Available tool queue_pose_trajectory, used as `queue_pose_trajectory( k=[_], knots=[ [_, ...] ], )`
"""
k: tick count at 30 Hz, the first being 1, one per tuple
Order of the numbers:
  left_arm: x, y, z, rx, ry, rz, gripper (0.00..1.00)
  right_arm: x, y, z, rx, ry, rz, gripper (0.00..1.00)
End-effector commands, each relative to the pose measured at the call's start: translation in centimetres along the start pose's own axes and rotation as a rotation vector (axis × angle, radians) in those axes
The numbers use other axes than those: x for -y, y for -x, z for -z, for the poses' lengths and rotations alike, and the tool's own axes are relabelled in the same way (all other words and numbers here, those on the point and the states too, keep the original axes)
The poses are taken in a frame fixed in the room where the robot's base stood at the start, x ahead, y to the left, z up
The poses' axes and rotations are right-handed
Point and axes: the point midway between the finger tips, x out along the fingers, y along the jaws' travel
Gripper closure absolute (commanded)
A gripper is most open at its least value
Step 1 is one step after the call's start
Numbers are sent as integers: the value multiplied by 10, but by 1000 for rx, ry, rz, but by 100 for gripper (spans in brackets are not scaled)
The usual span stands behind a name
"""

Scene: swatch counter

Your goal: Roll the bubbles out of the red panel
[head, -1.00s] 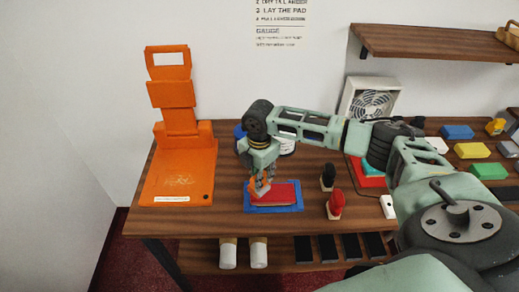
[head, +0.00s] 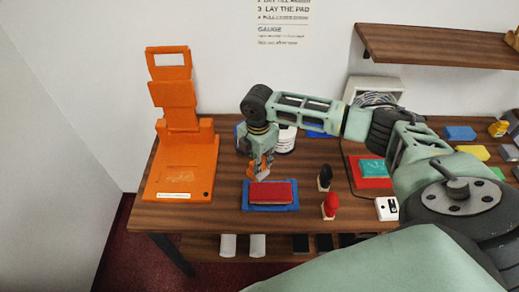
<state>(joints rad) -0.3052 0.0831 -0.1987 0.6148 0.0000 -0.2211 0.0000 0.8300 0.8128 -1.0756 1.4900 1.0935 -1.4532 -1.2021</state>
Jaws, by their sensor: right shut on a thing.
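The red panel (head: 270,191) lies flat on a blue base (head: 270,208) near the front edge of the wooden counter. My right gripper (head: 261,160) reaches in from the right and points down just behind the panel. It is shut on a small tool, seemingly the roller (head: 264,174), with orange and pale grey parts. The roller's pale end is at the panel's far edge; I cannot tell whether it touches. Bubbles are too small to make out. My left gripper is not in view.
An orange stand (head: 182,170) is on the left. A black-knobbed stamp (head: 325,178) and a red-knobbed one (head: 330,204) stand right of the panel. A white tub (head: 286,139) is behind the gripper. The counter between stand and panel is clear.

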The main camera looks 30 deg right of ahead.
Motion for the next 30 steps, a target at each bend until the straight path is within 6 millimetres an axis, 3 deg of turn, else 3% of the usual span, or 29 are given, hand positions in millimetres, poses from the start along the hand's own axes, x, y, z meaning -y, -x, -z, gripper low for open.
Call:
queue_pose_trajectory(
  k=[9,30],
  knots=[
    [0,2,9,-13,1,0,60,-6,25,2,0,-7,-2,100],
    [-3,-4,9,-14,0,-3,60,-7,27,8,-1,-51,-2,100]
  ],
)
